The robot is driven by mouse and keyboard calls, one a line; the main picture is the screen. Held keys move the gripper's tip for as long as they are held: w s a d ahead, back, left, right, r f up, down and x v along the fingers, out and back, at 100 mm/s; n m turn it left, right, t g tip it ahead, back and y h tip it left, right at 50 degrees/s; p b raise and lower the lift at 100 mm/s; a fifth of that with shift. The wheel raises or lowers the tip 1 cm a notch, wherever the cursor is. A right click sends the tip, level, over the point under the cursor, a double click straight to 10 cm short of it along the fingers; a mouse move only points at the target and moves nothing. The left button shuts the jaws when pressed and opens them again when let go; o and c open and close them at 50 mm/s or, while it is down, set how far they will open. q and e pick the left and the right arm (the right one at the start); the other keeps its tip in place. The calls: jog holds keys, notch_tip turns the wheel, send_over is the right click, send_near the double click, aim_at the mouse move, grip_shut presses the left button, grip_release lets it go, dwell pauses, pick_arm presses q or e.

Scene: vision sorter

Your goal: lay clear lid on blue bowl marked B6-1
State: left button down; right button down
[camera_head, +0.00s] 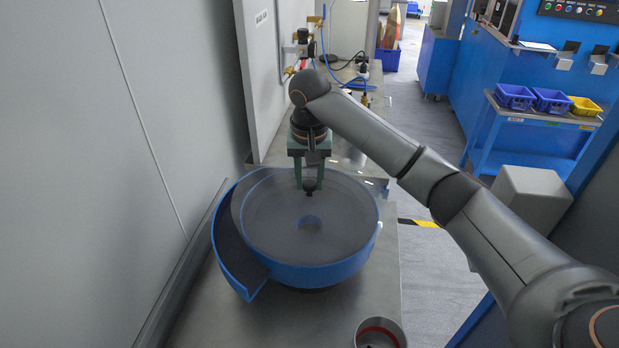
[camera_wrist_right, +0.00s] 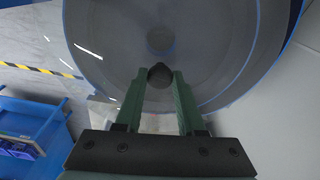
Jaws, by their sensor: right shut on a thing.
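The blue bowl (camera_head: 325,272), a round feeder bowl with a curved blue chute on its left, stands on the metal bench. The clear lid (camera_head: 345,212) is a smoky see-through disc over the bowl's opening, with a small black knob (camera_head: 309,186). My right gripper (camera_head: 310,182) points down from above and is shut on the knob, which also shows between its green fingers in the right wrist view (camera_wrist_right: 159,75). I cannot tell whether the lid touches the rim or hangs just above it. No B6-1 mark is legible. My left gripper is out of view.
A grey wall panel (camera_head: 150,130) runs close along the bench's left side. A metal cup (camera_head: 380,335) with a red ring inside stands at the front right. Hoses and brass fittings (camera_head: 303,45) stand behind the bowl. Blue and yellow bins (camera_head: 550,101) sit on a stand at right.

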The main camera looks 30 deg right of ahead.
aim_at(310, 201)
jog(key=shift+f, duration=0.25)
jog(key=shift+f, duration=0.25)
jog(key=c, duration=0.5)
grip_release()
jog(key=r, duration=0.4)
jog(key=s+r, duration=0.1)
jog(key=r, duration=0.8)
jog(key=shift+s+a, duration=0.2)
jog(key=shift+a, duration=0.1)
